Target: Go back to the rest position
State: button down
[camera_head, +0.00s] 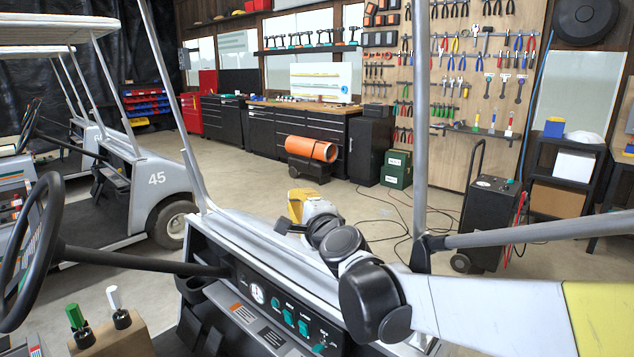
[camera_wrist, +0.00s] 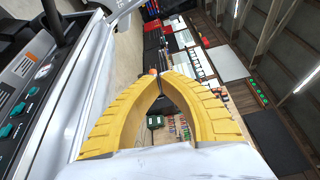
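My gripper (camera_head: 300,205) is beyond the dashboard of the near golf cart (camera_head: 262,290) in the head view, with my arm reaching in from the right. In the wrist view, the two yellow fingers of my gripper (camera_wrist: 160,74) arch toward each other and their tips meet. Nothing shows between them, so the gripper is shut and empty. The cart's panel with teal switches (camera_wrist: 22,112) lies to the left in the wrist view. No held object shows in either view.
A steering wheel (camera_head: 42,240) and a grey roof post (camera_head: 421,130) stand near my arm, with a slanting grey bar (camera_head: 540,232) on the right. A black wheeled unit (camera_head: 490,215) stands beyond. Open floor (camera_head: 250,185) lies past the cart.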

jog(key=s+d+f+n+g+h, duration=0.2)
jog(key=s+d+f+n, duration=0.3)
jog(key=s+d, duration=0.3)
jog(key=s+d+f+n+g+h, duration=0.2)
jog(key=s+d+f+n+g, duration=0.2)
jog(key=s, duration=1)
jog(key=s+d+f+n+g+h, duration=0.2)
jog(key=s+d+f+n, duration=0.3)
jog(key=s+d+f, duration=0.4)
jog(key=s+d+g, duration=0.1)
jog(key=s+d, duration=0.1)
jog(key=d, duration=0.1)
jog(key=shift+n+h, duration=0.4)
jog(key=shift+w+a+f, duration=0.1)
